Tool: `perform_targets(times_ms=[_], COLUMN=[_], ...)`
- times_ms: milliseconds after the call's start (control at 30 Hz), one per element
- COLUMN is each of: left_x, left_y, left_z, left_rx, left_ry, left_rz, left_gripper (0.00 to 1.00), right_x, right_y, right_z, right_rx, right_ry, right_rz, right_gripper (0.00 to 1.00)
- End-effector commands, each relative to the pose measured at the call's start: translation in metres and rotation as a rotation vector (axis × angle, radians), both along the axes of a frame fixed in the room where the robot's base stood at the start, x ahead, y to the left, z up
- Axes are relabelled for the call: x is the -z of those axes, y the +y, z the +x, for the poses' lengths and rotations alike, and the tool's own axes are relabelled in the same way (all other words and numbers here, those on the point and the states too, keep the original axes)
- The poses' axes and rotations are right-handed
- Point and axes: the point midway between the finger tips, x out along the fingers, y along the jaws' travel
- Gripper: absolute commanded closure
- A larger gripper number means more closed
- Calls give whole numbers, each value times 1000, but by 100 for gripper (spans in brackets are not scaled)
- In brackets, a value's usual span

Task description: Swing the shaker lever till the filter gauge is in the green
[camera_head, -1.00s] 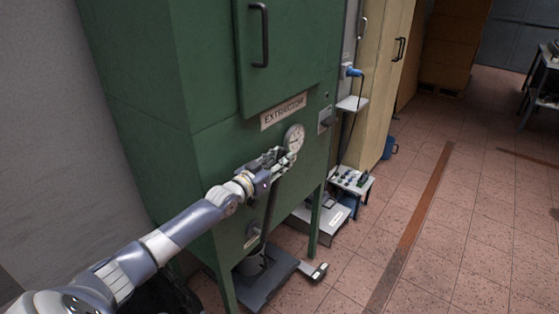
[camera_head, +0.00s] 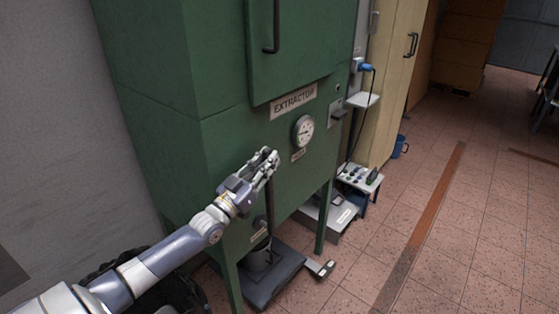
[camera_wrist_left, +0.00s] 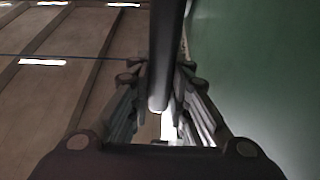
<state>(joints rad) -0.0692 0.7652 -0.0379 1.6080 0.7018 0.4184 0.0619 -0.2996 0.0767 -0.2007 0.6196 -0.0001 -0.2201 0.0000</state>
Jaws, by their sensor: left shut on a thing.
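The green extractor cabinet (camera_head: 215,150) stands on legs, with an EXTRACTOR plate on its front. The round filter gauge (camera_head: 303,131) is in plain view below that plate, but its needle and colours are too small to read. The dark shaker lever (camera_head: 270,205) runs down the cabinet's front. My left gripper (camera_head: 265,163) is shut on the lever's upper end, left of and below the gauge. In the left wrist view the lever (camera_wrist_left: 165,55) passes between the gripper's fingers (camera_wrist_left: 160,115). My right gripper is not in view.
A bin sits on a dark platform (camera_head: 276,284) under the cabinet, with a pedal-like piece (camera_head: 322,268) beside it. A small table with controls (camera_head: 360,178) and a tan cabinet (camera_head: 392,80) stand to the right. The tiled floor (camera_head: 440,240) at right is clear.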

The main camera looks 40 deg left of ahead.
Motion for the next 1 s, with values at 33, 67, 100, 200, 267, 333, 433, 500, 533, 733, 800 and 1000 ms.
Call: perform_targets(times_ms=[33, 67, 100, 200, 267, 333, 433, 500, 533, 733, 800, 1000], left_x=[10, 10, 11, 13, 14, 15, 17, 17, 17, 17, 17, 19], left_y=[1, 1, 2, 4, 4, 5, 5, 6, 6, 6, 6, 6], left_z=[-11, -17, -25, -42, -51, -60, -69, -74, -75, -81, -81, -81], left_rx=[-1, 0, -1, -1, -1, -1, 0, 0, 0, 0, 1, 1], left_ry=[-31, -53, -82, -145, -178, -212, -248, -266, -273, -293, -294, -291], left_rz=[-4, -6, -8, -14, -15, -18, -21, -22, -23, -24, -25, -25], left_gripper=[100, 100, 100, 100, 100, 100, 100, 100, 100, 100, 100, 100], right_x=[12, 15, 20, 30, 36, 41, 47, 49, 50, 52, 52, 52], right_y=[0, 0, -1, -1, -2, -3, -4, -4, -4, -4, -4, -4], right_z=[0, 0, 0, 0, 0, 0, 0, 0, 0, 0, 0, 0], right_rx=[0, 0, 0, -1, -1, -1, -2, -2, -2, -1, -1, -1], right_ry=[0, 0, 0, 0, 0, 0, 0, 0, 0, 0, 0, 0], right_rz=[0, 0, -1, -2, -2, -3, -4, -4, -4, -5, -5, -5], right_gripper=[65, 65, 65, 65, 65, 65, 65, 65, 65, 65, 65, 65])
